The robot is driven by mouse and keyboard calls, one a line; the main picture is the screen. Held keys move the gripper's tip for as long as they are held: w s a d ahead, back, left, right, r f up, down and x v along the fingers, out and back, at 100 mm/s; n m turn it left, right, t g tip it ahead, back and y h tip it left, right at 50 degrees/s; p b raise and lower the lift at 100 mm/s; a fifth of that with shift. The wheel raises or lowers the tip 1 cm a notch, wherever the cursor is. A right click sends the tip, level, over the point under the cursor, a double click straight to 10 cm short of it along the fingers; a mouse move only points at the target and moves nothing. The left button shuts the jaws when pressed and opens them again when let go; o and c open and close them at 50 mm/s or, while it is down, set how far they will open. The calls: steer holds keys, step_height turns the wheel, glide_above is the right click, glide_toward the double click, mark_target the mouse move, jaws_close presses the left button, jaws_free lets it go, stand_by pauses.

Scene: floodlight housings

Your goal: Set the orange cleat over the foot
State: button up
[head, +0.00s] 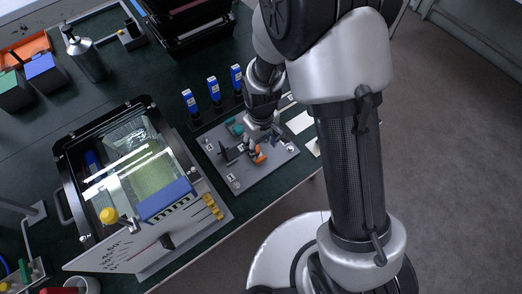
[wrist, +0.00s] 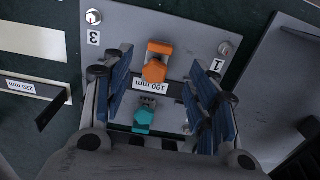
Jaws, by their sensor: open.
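The orange cleat (wrist: 157,65) shows in the wrist view on a grey plate (wrist: 200,25), beyond a "190 mm" label. It also shows as a small orange piece in the head view (head: 260,157). My gripper (wrist: 156,82) is open, its blue-padded fingers on either side of the cleat in the picture, with visible gaps. I cannot tell how far above it they are. A teal piece (wrist: 143,118) lies nearer the palm, also between the fingers. I cannot make out the foot for certain.
The plate (head: 235,184) has numbered round studs at its corners. Blue-topped posts (head: 214,90) line the plate's far side. A dark bracket and a "220 mm" label (wrist: 22,87) lie left in the wrist view.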

steer(key=shift+r, duration=1.6)
steer(key=s+d+r+m+t, duration=0.15)
steer(key=d+r, duration=0.25)
steer(key=r, duration=0.5)
steer(key=s+d+r+m+t, duration=0.1)
steer(key=s+d+r+m, duration=0.15)
steer(key=r, duration=0.65)
steer(key=s+d+r+m+t, duration=0.1)
steer(key=s+d+r, duration=0.2)
steer(key=s, duration=0.3)
steer(key=s+d+r+m+t, duration=0.1)
steer(key=s+d+r, duration=0.2)
steer(key=s+r, duration=0.2)
steer(key=shift+s+m, duration=0.4)
steer(key=shift+s, duration=0.2)
steer(key=shift+c, duration=0.2)
